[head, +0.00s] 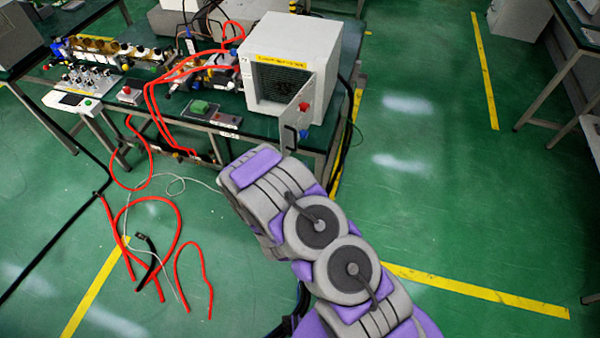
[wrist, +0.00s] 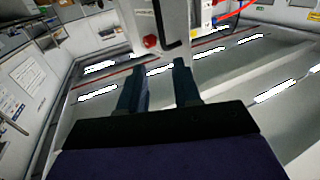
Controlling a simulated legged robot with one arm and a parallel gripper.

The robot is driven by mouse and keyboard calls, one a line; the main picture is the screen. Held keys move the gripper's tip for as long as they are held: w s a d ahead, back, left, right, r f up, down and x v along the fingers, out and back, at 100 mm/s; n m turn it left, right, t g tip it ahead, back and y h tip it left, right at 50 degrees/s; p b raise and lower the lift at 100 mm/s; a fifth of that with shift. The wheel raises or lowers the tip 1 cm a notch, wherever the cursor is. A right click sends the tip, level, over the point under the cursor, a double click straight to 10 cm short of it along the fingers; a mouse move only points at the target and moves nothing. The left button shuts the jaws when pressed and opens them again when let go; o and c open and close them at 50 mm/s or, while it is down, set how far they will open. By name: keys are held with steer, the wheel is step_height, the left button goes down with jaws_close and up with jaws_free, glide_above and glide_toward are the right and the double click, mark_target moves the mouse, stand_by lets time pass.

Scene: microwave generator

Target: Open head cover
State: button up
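The white box (head: 325,42) stands on the right end of the green bench, with a yellow label above a dark mesh front. A pale panel (head: 297,112) with a red knob (head: 303,106) and a black handle (head: 289,140) stands out at an angle from its front, so the cover looks partly open. In the wrist view, the red knob (wrist: 150,41) and black handle (wrist: 168,28) show at the top centre. My gripper (wrist: 157,72) is open, its two dark fingers apart and empty, short of the handle. My arm's end in the head view hides its fingers.
The bench (head: 130,78) holds bottles, small devices and red cables left of the box. Red cables (head: 140,235) lie on the floor at left. Another table (head: 575,45) stands at the right. The green floor between is clear.

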steer(key=shift+s+p, duration=0.7)
steer(key=shift+s, duration=0.75)
steer(key=s+d+r+g+b, duration=0.2)
steer(key=s+r+g, duration=0.4)
steer(key=s, duration=0.5)
steer(key=s+d+r+g+b, duration=0.2)
steer(key=s+d+r+g, duration=0.2)
steer(key=s+r+g, duration=0.3)
steer(key=s+d+r+g+b, duration=0.2)
steer(key=s+r+g, duration=0.4)
steer(key=s, duration=1.1)
steer(key=shift+d+r+g, duration=0.4)
steer(key=shift+d+r, duration=0.25)
steer(key=shift+r, duration=0.15)
